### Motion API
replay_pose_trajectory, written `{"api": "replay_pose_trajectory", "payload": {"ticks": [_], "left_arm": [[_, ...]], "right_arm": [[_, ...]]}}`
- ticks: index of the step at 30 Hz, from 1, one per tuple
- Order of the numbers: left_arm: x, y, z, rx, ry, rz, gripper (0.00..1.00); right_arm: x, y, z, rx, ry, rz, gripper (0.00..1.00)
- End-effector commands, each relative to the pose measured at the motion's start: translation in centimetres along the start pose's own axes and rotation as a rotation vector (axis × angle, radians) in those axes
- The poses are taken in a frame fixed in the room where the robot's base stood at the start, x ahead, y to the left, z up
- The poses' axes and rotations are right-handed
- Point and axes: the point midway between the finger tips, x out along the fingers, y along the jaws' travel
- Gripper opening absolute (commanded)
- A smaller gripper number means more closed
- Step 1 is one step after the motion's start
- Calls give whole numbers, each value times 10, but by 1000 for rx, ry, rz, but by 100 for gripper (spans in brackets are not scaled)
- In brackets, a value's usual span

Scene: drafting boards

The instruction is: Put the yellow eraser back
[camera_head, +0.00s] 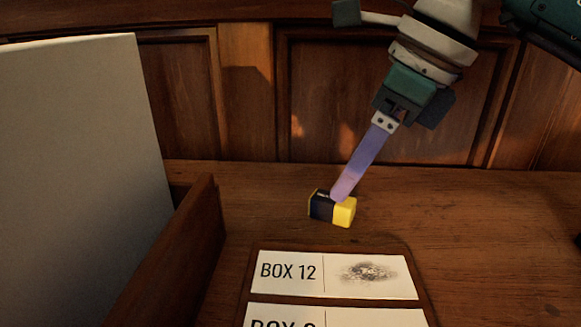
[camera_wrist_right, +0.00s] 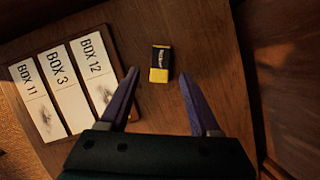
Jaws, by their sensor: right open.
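The yellow eraser (camera_head: 344,211) has a dark sleeve and lies on the brown wooden desk top, just behind the label board. In the right wrist view the eraser (camera_wrist_right: 159,75) lies between and beyond my two fingertips, with desk showing on both sides of it. My right gripper (camera_head: 340,196) reaches down from the upper right, and its purple finger overlaps the eraser in the head view. It is open (camera_wrist_right: 158,74) and empty; whether a finger touches the eraser I cannot tell. My left gripper is not in view.
A label board (camera_head: 244,300) with cards "BOX 12", "BOX 3" and "BOX 11" (camera_wrist_right: 29,90) lies in front of the eraser. A wooden divider (camera_head: 185,250) and a large pale panel (camera_head: 80,180) stand at left. Wood panelling (camera_head: 330,100) rises behind. The desk right of the eraser is clear.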

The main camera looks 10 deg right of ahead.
Motion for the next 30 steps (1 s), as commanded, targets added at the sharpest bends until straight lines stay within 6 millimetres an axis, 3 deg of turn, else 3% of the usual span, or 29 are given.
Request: {"api": "replay_pose_trajectory", "payload": {"ticks": [3, 10, 24, 27, 30], "left_arm": [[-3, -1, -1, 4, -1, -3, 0], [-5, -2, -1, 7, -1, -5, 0], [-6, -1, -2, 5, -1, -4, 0], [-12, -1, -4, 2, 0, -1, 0], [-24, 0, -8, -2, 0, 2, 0]], "right_arm": [[-30, -2, 1, -1, -2, -6, 64], [-67, -1, 0, 0, 0, -3, 64], [-75, 2, 2, -1, -8, 6, 64], [-73, 17, 19, -9, -87, 58, 64], [-76, 55, 58, -4, -284, 187, 64]]}}
